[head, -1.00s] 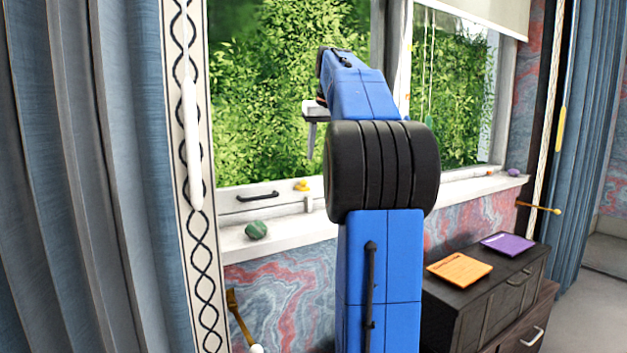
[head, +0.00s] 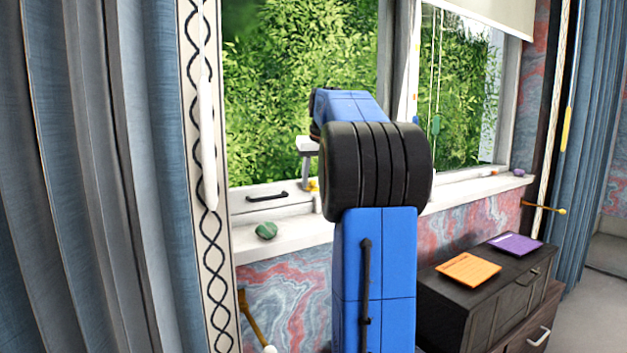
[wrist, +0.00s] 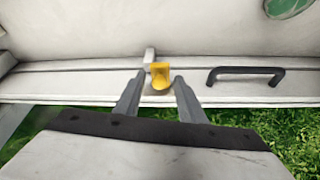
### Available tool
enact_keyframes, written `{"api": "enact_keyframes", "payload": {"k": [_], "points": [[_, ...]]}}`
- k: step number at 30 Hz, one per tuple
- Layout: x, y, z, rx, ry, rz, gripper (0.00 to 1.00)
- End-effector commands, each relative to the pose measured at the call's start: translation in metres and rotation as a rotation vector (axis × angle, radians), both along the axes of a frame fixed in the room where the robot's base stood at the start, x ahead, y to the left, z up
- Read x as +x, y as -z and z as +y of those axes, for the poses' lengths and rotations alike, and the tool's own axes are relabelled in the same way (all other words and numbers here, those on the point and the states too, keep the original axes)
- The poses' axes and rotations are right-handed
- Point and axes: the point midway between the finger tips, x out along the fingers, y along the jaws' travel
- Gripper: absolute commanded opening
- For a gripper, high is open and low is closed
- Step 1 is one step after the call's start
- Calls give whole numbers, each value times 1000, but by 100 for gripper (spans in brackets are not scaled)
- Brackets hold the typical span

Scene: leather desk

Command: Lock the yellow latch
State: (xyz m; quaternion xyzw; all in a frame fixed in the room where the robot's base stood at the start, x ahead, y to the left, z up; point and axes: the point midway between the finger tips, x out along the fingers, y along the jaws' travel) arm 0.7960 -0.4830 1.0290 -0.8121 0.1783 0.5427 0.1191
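The yellow latch (head: 313,185) sits on the white lower window frame, partly hidden by my arm in the head view. In the wrist view the latch (wrist: 161,77) shows as a short yellow tab beside a small white post (wrist: 149,56). My gripper (wrist: 159,78) is open, with one grey fingertip on each side of the latch. I cannot tell whether either finger touches it. In the head view my gripper (head: 308,158) is just above the latch, its fingertips mostly hidden.
A black handle (head: 267,196) is on the window frame, left of the latch in the head view. A green stone (head: 266,231) lies on the white sill (head: 290,236). A dark cabinet (head: 450,299) with orange and purple pads stands at the right.

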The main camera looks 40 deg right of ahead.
Motion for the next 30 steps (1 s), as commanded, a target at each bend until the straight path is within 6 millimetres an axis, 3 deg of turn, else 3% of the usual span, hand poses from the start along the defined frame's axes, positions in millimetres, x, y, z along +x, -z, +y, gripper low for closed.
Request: {"api": "enact_keyframes", "payload": {"k": [2, 6, 17, 30], "points": [[0, 0, 0, 0, 0, 0, 36], [0, 0, 0, 0, 0, 0, 5], [-3, 1, 1, -10, 0, -38, 5], [-15, 16, 4, -78, 4, -328, 4]]}}
